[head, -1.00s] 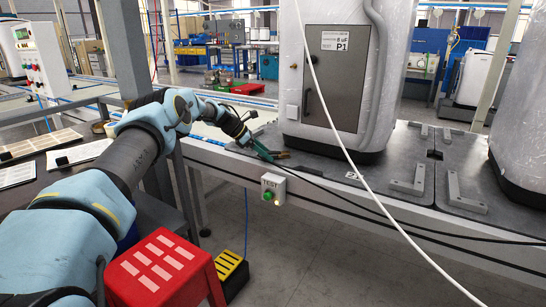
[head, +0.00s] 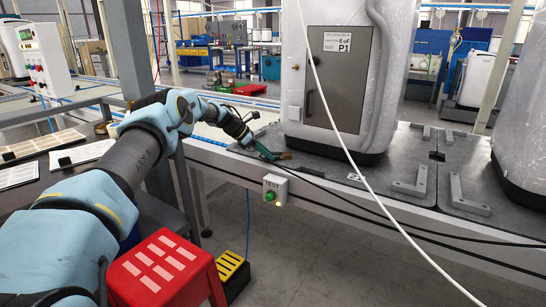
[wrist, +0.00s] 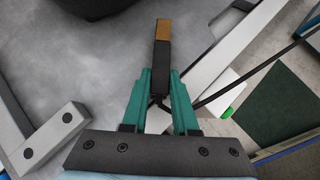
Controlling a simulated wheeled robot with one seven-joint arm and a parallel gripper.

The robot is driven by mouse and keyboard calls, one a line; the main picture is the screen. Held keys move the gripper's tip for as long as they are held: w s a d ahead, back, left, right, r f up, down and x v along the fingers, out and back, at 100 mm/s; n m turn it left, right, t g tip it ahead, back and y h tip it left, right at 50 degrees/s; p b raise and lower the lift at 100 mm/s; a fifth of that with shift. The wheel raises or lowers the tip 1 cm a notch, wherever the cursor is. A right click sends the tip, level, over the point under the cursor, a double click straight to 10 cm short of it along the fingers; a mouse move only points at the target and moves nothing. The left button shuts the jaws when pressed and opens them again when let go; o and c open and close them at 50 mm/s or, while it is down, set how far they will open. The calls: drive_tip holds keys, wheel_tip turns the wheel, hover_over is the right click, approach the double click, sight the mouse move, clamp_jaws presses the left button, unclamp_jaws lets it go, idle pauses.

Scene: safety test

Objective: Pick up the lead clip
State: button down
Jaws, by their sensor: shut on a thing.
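The lead clip (wrist: 163,45) is a dark piece with a copper-brown tip, seen in the wrist view between the teal fingers of my gripper (wrist: 160,78). My gripper is shut on its dark lower part, and the brown tip sticks out beyond the fingers. In the head view my gripper (head: 264,151) is low at the near edge of the grey platform, and the clip (head: 283,156) shows small at its tips. I cannot tell whether the clip touches the platform. A black cable (head: 345,198) runs from near the clip along the platform edge to the right.
A tall wrapped cabinet (head: 335,85) marked P1 stands just behind the clip. A grey TEST box (head: 276,189) with a green button hangs below the platform (head: 385,165) edge. A white cable (head: 350,160) crosses in front. Metal brackets (head: 411,182) lie right; a red stool (head: 160,262) stands below.

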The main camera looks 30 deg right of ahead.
drive_tip(key=shift+r, duration=0.1)
wheel_tip(320, 180, up, 9)
drive_tip(key=shift+r+p, duration=0.15)
drive_tip(key=shift+p, duration=0.2)
drive_tip(key=shift+w+a+r, duration=0.15)
drive_tip(key=shift+a+r, duration=0.15)
drive_tip(key=shift+a, duration=0.2)
drive_tip(key=shift+w+a+p, duration=0.3)
drive_tip(key=shift+a+p, duration=0.1)
drive_tip(key=shift+a, duration=0.45)
drive_tip(key=shift+w+a+p, duration=0.25)
drive_tip(key=shift+a+p, duration=0.1)
drive_tip(key=shift+a, duration=0.45)
drive_tip(key=shift+r, duration=0.1)
drive_tip(key=s+a+r+n+g+h+p, duration=0.1)
drive_tip(key=s+r+n+h+p, duration=0.35)
drive_tip(key=r+n+p, duration=0.65)
drive_tip(key=s+r+n+g+h+p, duration=0.1)
drive_tip(key=s+r+n+h+p, duration=0.35)
drive_tip(key=r+n+p, duration=0.65)
drive_tip(key=shift+w+d+f+m+b, duration=0.35)
drive_tip(key=shift+d+m, duration=0.1)
drive_tip(key=shift+d, duration=0.3)
drive_tip(key=shift+w+d+f+m+b, duration=0.3)
drive_tip(key=shift+d+m, duration=0.2)
drive_tip(key=shift+d, duration=0.25)
drive_tip(key=shift+w+d+f+m+b, duration=0.3)
drive_tip(key=shift+w+d+m, duration=0.15)
drive_tip(key=shift+d, duration=0.3)
